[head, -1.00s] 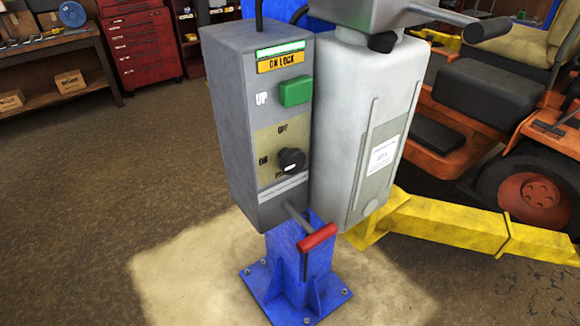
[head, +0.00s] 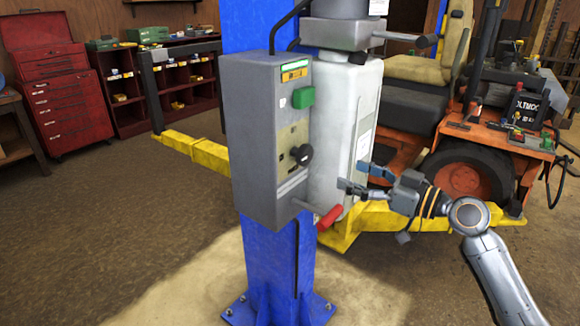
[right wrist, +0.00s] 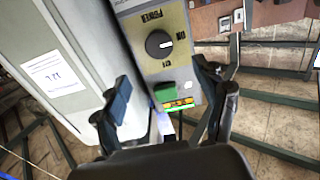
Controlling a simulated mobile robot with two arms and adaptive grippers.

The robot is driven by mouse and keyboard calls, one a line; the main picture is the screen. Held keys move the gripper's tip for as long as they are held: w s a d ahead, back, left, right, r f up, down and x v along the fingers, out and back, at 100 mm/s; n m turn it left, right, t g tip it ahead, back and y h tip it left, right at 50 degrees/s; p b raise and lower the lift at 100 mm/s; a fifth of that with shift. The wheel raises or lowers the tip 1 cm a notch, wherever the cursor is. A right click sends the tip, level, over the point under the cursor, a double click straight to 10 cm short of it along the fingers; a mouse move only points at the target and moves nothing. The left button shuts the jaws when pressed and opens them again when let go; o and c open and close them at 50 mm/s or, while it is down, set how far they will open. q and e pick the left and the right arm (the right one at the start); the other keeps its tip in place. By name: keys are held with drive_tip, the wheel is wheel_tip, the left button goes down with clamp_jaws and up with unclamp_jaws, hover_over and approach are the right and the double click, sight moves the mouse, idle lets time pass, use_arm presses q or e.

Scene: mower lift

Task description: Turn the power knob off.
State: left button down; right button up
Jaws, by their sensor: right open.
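The black power knob (head: 301,154) sits on the lower front of the grey control box (head: 252,150), below a green button (head: 304,97). In the right wrist view the knob (right wrist: 159,43) appears upside down, its white mark pointing right toward the ON label. My right gripper (head: 355,177) is open and empty, to the right of the box in the head view, apart from the knob. In the right wrist view its fingers (right wrist: 165,90) frame the green button, with the knob above and beyond them. My left gripper is not in view.
A white tank (head: 335,130) stands beside the box, behind my right gripper. The blue post (head: 270,270) carries the box. An orange mower (head: 470,150) and yellow lift arm (head: 395,215) are at right.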

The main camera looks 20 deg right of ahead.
sight(308, 158)
drive_tip(key=p+x, duration=0.5)
drive_tip(key=x, duration=0.7)
drive_tip(key=shift+w+r+p, duration=0.15)
drive_tip(key=shift+w+p, duration=0.15)
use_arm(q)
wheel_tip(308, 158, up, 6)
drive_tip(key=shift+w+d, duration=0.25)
use_arm(e)
drive_tip(key=shift+w+a, duration=0.45)
drive_tip(key=shift+w, duration=0.05)
drive_tip(key=c, duration=1.1)
